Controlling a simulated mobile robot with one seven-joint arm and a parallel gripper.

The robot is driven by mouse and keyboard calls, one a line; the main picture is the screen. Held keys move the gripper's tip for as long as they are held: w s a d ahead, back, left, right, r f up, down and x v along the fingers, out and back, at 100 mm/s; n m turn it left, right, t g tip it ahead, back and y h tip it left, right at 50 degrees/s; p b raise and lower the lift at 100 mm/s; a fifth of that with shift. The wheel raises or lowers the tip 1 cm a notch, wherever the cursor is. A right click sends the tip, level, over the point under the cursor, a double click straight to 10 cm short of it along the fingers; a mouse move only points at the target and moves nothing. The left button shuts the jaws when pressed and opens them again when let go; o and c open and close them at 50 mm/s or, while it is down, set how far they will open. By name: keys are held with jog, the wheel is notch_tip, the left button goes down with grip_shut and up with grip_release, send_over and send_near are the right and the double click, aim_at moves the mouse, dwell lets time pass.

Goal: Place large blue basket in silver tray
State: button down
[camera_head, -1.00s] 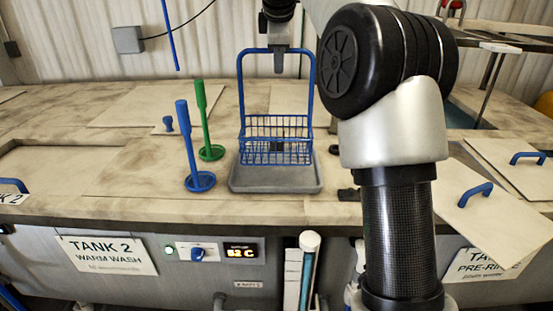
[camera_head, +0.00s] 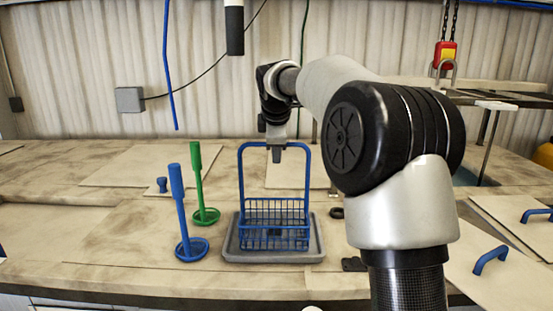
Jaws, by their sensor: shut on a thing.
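The large blue basket (camera_head: 275,222) is a wire basket with a tall hoop handle. It is upright and appears to be inside the outline of the silver tray (camera_head: 232,250), a shallow grey tray on the counter. I cannot tell whether its base touches the tray floor. My gripper (camera_head: 276,154) is above the basket and shut on the top bar of its handle. The fingertips are small and partly merge with the bar.
A blue plunger-like tool (camera_head: 182,215) and a green one (camera_head: 199,185) stand left of the tray. Small dark items (camera_head: 353,264) lie to its right. Covers with blue handles (camera_head: 490,260) are at the right. The counter at left front is largely clear.

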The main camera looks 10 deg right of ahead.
jog(key=shift+f, duration=0.35)
jog(key=c, duration=1.8)
grip_release()
jog(key=shift+f, duration=0.2)
